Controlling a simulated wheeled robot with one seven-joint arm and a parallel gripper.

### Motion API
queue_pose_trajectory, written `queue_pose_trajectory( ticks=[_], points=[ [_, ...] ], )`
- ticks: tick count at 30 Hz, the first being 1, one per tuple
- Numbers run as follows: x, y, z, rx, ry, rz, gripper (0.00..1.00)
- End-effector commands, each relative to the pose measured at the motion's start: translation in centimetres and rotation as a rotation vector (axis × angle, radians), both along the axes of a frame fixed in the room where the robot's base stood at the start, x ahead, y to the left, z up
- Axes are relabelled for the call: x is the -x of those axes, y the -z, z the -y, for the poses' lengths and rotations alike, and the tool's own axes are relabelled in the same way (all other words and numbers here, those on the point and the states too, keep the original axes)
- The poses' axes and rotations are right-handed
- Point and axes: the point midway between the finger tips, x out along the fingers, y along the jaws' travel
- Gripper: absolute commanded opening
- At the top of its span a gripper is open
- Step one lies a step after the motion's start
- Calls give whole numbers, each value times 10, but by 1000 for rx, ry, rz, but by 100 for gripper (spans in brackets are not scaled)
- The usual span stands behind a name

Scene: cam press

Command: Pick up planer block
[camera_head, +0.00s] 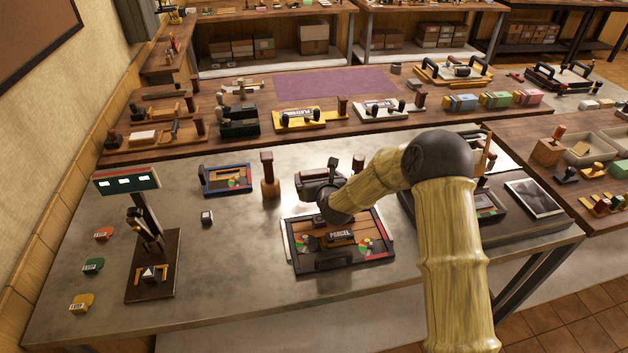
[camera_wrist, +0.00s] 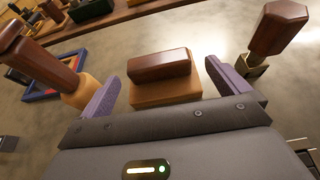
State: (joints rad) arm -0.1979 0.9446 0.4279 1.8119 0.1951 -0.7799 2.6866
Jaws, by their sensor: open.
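The planer block appears to be the wooden piece (camera_wrist: 160,68) in the wrist view, with a dark red-brown top on a lighter tan base. It lies on the grey metal table, and its near edge is hidden by my gripper's body. My gripper (camera_wrist: 161,84) is open, its two purple fingers left and right of the block with a gap on each side. I cannot tell how far above the table the fingertips are. In the head view, my gripper (camera_head: 318,183) points away over the table and the block is not clearly visible.
A brown-handled tool with a tan base (camera_wrist: 78,88) stands close to my left finger. A brown handle on a brass base (camera_wrist: 270,40) stands right of my right finger. The blue frame (camera_head: 228,179) lies further left. A "PARCEL" board (camera_head: 375,262) lies under my wrist.

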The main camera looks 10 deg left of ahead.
Motion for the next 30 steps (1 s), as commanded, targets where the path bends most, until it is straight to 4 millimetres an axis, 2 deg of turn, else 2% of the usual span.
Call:
queue_pose_trajectory(
  ticks=[12,29,30],
  points=[
    [-35,19,-21,0,0,0,100],
    [-37,20,-21,0,0,0,100],
    [-37,20,-21,0,1,0,96]
  ],
)
